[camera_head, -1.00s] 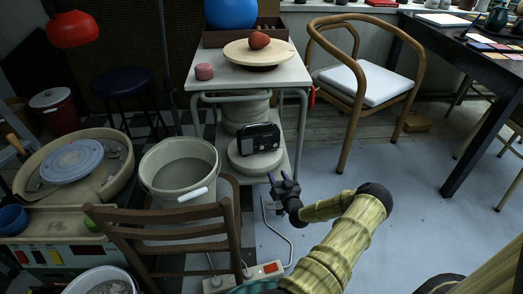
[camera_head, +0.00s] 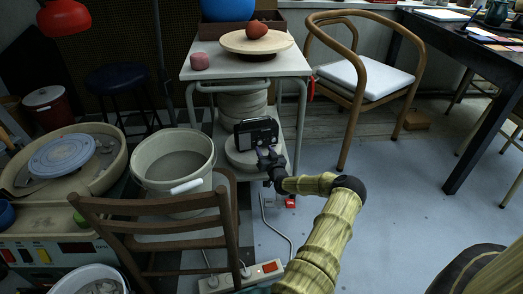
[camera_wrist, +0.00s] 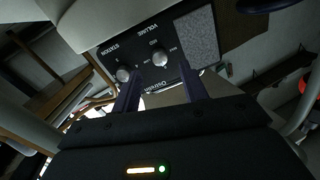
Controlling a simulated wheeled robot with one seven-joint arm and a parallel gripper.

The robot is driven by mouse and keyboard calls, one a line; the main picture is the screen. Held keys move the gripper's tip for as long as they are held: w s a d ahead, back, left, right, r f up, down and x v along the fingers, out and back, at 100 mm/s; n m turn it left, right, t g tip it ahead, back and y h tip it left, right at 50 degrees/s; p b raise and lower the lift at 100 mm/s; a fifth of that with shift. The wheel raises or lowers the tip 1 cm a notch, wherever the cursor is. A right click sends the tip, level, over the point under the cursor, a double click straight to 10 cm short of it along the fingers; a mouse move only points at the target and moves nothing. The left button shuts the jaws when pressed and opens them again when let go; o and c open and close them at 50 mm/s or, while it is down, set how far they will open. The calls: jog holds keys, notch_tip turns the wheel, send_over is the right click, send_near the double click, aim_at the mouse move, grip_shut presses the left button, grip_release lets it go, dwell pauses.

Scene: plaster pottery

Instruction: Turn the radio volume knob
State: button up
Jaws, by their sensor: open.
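The black radio (camera_head: 257,131) stands on a pale round slab on the lower shelf of the white table. In the wrist view its front (camera_wrist: 163,80) is close and appears upside down. The silver volume knob (camera_wrist: 160,58) shows there beside the word VOLUME, and the station knob (camera_wrist: 123,74) is to its left. My gripper (camera_head: 266,153) is at the radio's front, with its fingers apart and empty. In the wrist view the volume knob lies between the two finger lines, just beyond the tips. I cannot tell whether a finger touches the radio.
The white table's top (camera_head: 285,68) is above the radio, with a leg to the right. A wooden chair (camera_head: 150,225) and grey bucket (camera_head: 173,160) stand to the left. A power strip (camera_head: 240,278) and cable lie on the floor.

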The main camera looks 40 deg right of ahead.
aim_at(260, 143)
jog(key=b+x, duration=0.1)
jog(key=x, duration=0.2)
jog(key=shift+w+d+f+b, duration=0.15)
jog(key=shift+w+b, duration=0.15)
jog(key=shift+w+d, duration=0.1)
jog(key=shift+w, duration=0.2)
grip_shut()
jog(key=shift+m+b, duration=0.45)
jog(key=shift+m, duration=0.15)
